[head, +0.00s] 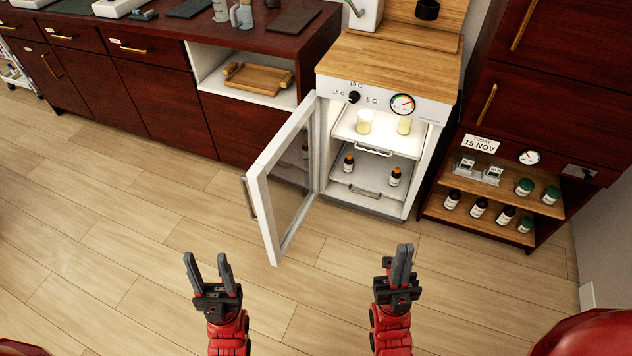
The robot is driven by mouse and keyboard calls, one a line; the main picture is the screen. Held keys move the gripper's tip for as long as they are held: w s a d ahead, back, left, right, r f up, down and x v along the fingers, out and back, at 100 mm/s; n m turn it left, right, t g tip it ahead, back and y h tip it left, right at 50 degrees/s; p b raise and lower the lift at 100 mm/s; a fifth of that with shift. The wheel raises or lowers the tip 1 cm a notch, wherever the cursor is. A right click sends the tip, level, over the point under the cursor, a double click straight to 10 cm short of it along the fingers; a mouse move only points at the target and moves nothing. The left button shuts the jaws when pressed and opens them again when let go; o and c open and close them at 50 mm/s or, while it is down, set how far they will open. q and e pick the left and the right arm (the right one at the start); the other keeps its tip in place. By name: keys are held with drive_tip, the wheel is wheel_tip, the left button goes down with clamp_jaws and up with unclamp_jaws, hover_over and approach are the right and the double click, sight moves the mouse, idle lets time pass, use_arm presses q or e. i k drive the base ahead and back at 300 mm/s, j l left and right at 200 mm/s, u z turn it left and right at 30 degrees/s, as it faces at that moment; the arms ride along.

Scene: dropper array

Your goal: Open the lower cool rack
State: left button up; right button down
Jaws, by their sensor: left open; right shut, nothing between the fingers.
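The small fridge (432,90) has its glass door (283,180) swung open to the left. The upper rack (372,150) holds two pale yellow jars (364,122). The lower cool rack (358,191) has a front handle and holds two brown dropper bottles (395,176). The lower rack appears to sit inside the fridge body. My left gripper (208,262) is open and empty, in front of the door's lower end. My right gripper (395,258) is shut and empty, in front of and below the fridge opening. Neither gripper touches the fridge.
Right of the fridge, open wooden shelves (541,207) hold several bottles and jars beside a date sign (481,143). Dark red cabinets (150,93) with a niche holding a wooden tray (258,79) stand left. The wooden floor (310,300) before the fridge is clear.

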sight(371, 172)
drive_tip(key=j+z, duration=1.05)
drive_tip(key=j, duration=0.4)
drive_tip(key=k+j, duration=0.15)
drive_tip(key=j, duration=0.35)
drive_tip(key=k+j+z, duration=0.15)
drive_tip(key=j, duration=0.8)
drive_tip(key=k+j+z, duration=0.15)
drive_tip(key=j, duration=0.35)
drive_tip(key=k, duration=0.55)
drive_tip(key=k+j, duration=0.15)
drive_tip(key=k, duration=0.35)
drive_tip(key=i+l+u, duration=0.15)
drive_tip(key=i, duration=0.45)
drive_tip(key=i+l+u, duration=0.15)
drive_tip(key=i+l, duration=0.15)
drive_tip(key=i, duration=0.3)
drive_tip(key=i+l+u, duration=0.2)
drive_tip(key=i, duration=0.35)
drive_tip(key=i+l+u, duration=0.15)
drive_tip(key=i+l, duration=0.35)
drive_tip(key=i, duration=0.05)
